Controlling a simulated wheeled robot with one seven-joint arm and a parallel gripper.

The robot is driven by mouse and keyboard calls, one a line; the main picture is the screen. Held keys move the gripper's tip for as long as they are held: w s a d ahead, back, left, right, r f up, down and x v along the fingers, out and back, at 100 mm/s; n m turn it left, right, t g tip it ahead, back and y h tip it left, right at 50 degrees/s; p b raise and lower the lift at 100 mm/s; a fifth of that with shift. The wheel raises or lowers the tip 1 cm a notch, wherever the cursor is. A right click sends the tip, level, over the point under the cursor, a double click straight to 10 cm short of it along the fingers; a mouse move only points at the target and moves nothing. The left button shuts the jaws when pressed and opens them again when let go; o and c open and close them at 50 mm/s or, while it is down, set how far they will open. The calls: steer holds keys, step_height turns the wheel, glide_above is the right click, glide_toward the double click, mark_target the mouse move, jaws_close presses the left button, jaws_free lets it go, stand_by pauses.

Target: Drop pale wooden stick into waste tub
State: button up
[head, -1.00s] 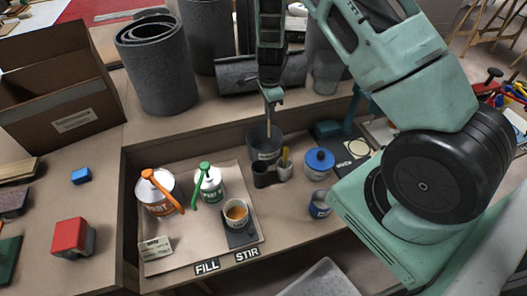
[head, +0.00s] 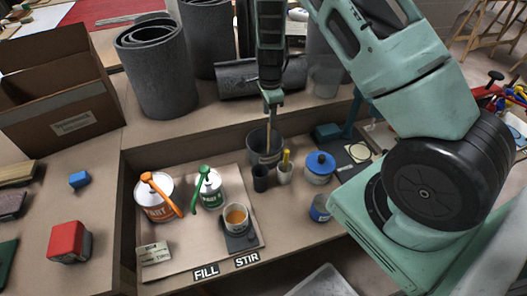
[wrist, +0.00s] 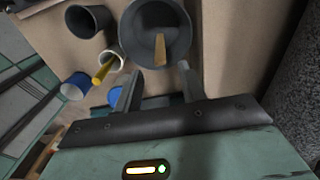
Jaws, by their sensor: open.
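The waste tub (head: 255,157), a dark grey bucket, stands at the back of the recessed bench behind the small cups; it also shows in the wrist view (wrist: 135,40). In the wrist view the stick (wrist: 160,50) shows within the tub's opening, a little beyond my fingertips. My gripper (head: 273,100) is above the tub and pointing down. Its two fingers (wrist: 158,85) are apart with nothing between them. The stick's lower end is hard to see inside the tub.
A dark cup (head: 260,180) and a white cup (head: 285,176) with a yellow item stand before the tub. A blue-lidded pot (head: 320,170) is at right. Paint cans (head: 158,203) and a cup of orange liquid (head: 236,217) sit on a board at left. Grey rolls (head: 160,75) stand behind.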

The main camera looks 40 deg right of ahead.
step_height(320, 180, up, 16)
stand_by(0.3)
steer(key=shift+f, duration=0.15)
steer(key=s+a+r+n+y, duration=0.1)
steer(key=s+a+r+n, duration=0.1)
steer(key=s+a+n, duration=0.75)
steer(key=s+a+r+n+y, duration=0.1)
steer(key=s+a+r+n, duration=0.35)
steer(key=a, duration=0.75)
steer(key=s+a+n, duration=0.2)
steer(key=s+n, duration=0.5)
steer(key=s, duration=0.1)
steer(key=s+a+n+h, duration=0.1)
steer(key=s+a+n, duration=0.1)
steer(key=s+n, duration=0.6)
steer(key=shift+s+a+f, duration=0.25)
steer(key=shift+s+a, duration=0.1)
